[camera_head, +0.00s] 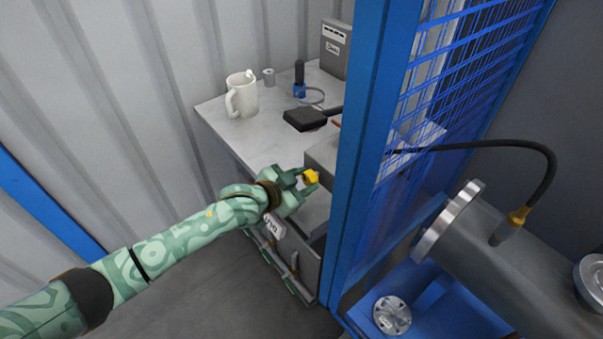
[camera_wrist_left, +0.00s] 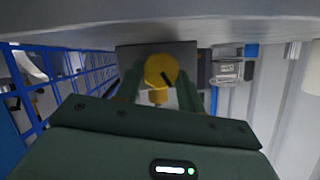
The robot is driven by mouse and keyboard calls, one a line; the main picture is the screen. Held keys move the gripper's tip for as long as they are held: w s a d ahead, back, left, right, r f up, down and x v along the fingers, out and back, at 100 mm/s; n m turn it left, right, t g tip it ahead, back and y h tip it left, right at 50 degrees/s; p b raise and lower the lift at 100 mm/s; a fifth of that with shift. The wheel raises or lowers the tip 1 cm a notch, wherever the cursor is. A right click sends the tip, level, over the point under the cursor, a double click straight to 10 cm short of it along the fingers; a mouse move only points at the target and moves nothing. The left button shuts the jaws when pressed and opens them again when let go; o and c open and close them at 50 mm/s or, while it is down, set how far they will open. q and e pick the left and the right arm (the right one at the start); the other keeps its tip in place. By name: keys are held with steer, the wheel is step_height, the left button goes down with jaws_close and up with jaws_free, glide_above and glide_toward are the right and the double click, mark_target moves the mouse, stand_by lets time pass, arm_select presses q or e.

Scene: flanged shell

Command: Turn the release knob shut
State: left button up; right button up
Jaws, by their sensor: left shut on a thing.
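The release knob (camera_head: 310,177) is small and yellow and sits on the side of a grey box (camera_head: 323,152) at the right edge of the bench. My left gripper (camera_head: 304,180) reaches it from the left and is shut on the knob. In the left wrist view the knob (camera_wrist_left: 161,71) shows as a yellow disc with a dark mark on it, in front of the grey box. The fingers partly hide the knob's lower part. My right gripper is in neither view.
A blue post (camera_head: 366,130) and blue mesh stand close right of the box. The bench (camera_head: 222,121) holds a white mug (camera_head: 242,95), a black device (camera_head: 304,119) and a grey case (camera_head: 335,48).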

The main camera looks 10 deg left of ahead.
arm_select(q)
steer(key=shift+s+d+m+t+y+p, duration=0.15)
steer(key=shift+m+t+y+p, duration=0.3)
steer(key=shift+m+p, duration=0.35)
steer(key=shift+f+m+t, duration=0.25)
steer(key=shift+m+t, duration=0.4)
steer(key=shift+m, duration=0.45)
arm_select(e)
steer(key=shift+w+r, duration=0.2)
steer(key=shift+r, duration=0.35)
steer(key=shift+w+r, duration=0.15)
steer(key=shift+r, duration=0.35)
arm_select(q)
steer(key=shift+y, duration=0.25)
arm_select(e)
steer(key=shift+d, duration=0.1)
arm_select(q)
steer(key=o, duration=0.7)
steer(key=shift+s+r, duration=0.1)
